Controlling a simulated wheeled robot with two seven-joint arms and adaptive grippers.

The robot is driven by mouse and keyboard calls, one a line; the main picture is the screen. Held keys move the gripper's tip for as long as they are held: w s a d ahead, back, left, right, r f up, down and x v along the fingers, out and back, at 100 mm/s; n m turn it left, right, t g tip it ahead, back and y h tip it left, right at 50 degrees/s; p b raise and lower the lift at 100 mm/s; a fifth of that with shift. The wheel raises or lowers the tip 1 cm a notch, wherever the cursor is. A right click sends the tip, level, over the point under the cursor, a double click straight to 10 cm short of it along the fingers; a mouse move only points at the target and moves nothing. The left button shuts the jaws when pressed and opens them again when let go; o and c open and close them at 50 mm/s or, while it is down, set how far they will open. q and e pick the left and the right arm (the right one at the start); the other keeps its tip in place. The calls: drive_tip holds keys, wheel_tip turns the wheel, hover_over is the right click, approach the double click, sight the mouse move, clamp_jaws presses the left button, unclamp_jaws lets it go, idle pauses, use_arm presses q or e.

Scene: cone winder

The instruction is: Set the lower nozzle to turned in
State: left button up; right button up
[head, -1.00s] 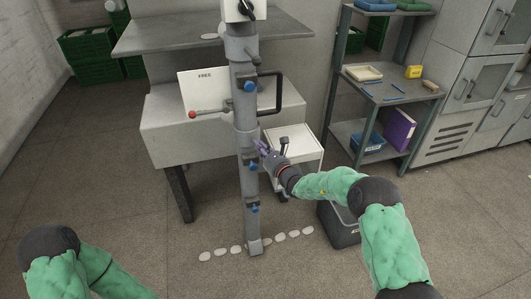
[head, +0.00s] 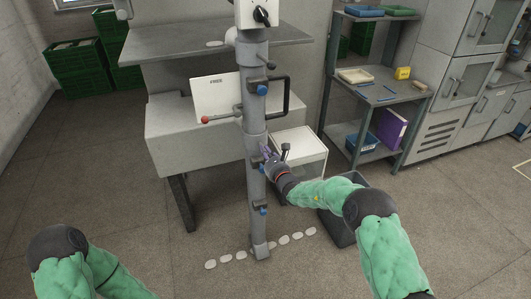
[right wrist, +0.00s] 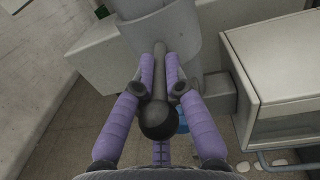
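A grey column (head: 254,120) stands upright in the middle of the head view. A short dark rod (head: 269,65) sticks out near its top. In the right wrist view, the lower nozzle, a dark rod with a round ball end (right wrist: 158,121), points from the column toward my palm. My right gripper (head: 267,152) is at the column's middle height. Its purple fingers, seen in the right wrist view (right wrist: 160,72), lie close along both sides of the rod and appear shut on it. The nozzle is mostly hidden by the hand in the head view. My left gripper is out of view.
A black loop handle (head: 285,95) and a red-knobbed lever (head: 206,119) stick out from the column above the gripper. A white box (head: 304,148) stands close behind the hand. A dark bin (head: 337,228) is on the floor below my right arm.

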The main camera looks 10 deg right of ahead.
drive_tip(key=o, duration=0.4)
drive_tip(key=shift+f, duration=0.25)
drive_tip(key=shift+o, duration=0.2)
drive_tip(key=shift+r, duration=0.15)
drive_tip(key=s+d, duration=0.2)
drive_tip(key=s, duration=0.9)
drive_tip(key=shift+s, duration=0.4)
